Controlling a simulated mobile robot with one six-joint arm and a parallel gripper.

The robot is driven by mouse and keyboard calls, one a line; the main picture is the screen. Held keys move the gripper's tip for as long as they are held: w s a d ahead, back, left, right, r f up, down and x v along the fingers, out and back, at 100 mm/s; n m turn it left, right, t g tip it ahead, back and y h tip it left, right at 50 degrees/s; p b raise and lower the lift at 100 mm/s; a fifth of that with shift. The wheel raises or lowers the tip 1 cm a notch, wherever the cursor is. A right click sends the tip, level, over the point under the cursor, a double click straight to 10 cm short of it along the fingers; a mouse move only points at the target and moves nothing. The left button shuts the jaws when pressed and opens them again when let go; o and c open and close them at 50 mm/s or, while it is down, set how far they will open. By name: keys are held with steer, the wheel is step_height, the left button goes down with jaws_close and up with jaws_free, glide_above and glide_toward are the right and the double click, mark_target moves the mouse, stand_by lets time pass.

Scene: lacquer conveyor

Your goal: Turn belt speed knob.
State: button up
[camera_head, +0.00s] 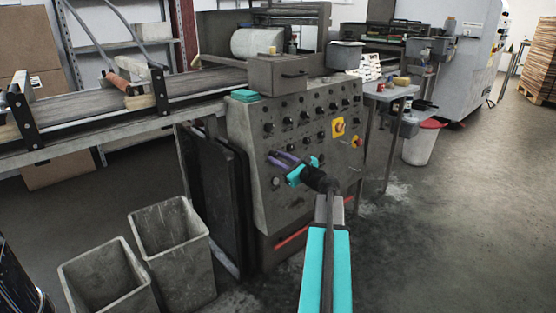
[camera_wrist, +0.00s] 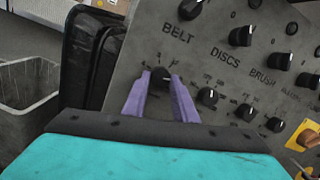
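The control panel (camera_head: 290,130) on the grey machine carries rows of black knobs. In the wrist view, a black knob (camera_wrist: 162,76) with a pale mark sits below the printed word BELT (camera_wrist: 178,33). Another black knob (camera_wrist: 190,9) sits above that word. My gripper (camera_wrist: 161,80) has its two purple fingers on either side of the lower knob, with the tips close to it. I cannot tell whether they press on it. In the head view, my gripper (camera_head: 275,158) is at the panel's lower left, and its fingers hide the knob there.
More knobs stand close by, under DISCS (camera_wrist: 207,97) and BRUSH (camera_wrist: 246,112). A yellow-backed switch (camera_head: 338,127) is on the panel's right. Grey bins (camera_head: 170,250) stand on the floor at left, beside a black panel (camera_head: 220,190).

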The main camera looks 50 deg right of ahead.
steer(key=shift+n, duration=0.4)
steer(key=n+y+b, duration=0.1)
steer(key=n, duration=0.3)
steer(key=shift+d, duration=0.2)
steer(key=n, duration=0.3)
steer(key=n+y, duration=0.1)
steer(key=n, duration=0.2)
steer(key=shift+d+r+g+y+b, duration=0.1)
steer(key=shift+d+g+y+b, duration=0.05)
steer(key=shift+g+y+b, duration=0.2)
steer(key=n, duration=0.6)
steer(key=shift+r+g+y+b, duration=0.15)
steer(key=shift+g+y+b, duration=0.2)
steer(key=n, duration=0.5)
steer(key=shift+r+g+b, duration=0.15)
steer(key=shift+g+b, duration=0.2)
steer(key=shift+g, duration=0.05)
steer(key=o, duration=1)
steer(key=shift+o, duration=0.2)
steer(key=shift+r, duration=0.1)
